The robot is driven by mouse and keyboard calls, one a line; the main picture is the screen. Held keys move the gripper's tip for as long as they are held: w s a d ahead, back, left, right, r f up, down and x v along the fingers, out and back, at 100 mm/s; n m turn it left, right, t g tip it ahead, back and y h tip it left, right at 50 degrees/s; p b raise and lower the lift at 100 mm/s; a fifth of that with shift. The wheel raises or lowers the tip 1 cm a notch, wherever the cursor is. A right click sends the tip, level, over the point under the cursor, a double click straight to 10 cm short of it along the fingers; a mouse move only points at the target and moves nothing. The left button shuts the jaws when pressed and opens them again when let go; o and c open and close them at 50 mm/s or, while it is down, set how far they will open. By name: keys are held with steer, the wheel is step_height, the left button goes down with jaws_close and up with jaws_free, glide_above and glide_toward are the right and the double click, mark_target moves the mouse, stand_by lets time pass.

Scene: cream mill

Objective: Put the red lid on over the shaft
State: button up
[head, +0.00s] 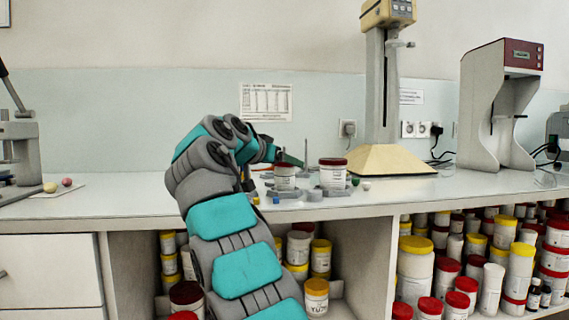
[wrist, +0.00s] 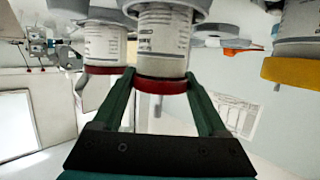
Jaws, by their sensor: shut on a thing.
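The red lid (wrist: 160,85) is between the fingertips of my gripper (wrist: 160,80) in the wrist view, and the gripper is shut on it. The lid sits against the mouth of a white labelled jar (wrist: 163,42), which shows upside down in that view. A short grey rod (wrist: 158,105), perhaps the shaft, shows past the lid; I cannot tell if it passes through it. In the head view my gripper (head: 288,158) is at the white jar (head: 285,171) on the counter, its fingers partly hiding the lid.
A second jar with a dark red lid (head: 333,161) stands close on the right. A yellow-lidded jar (wrist: 292,72) is near in the wrist view. The beige column machine (head: 382,158) stands behind to the right. The counter's front left (head: 110,205) is clear. Shelves below hold several jars.

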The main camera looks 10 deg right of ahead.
steer(key=shift+f+b, duration=0.75)
stand_by(0.7)
steer(key=o, duration=1.2)
steer(key=shift+v, duration=4)
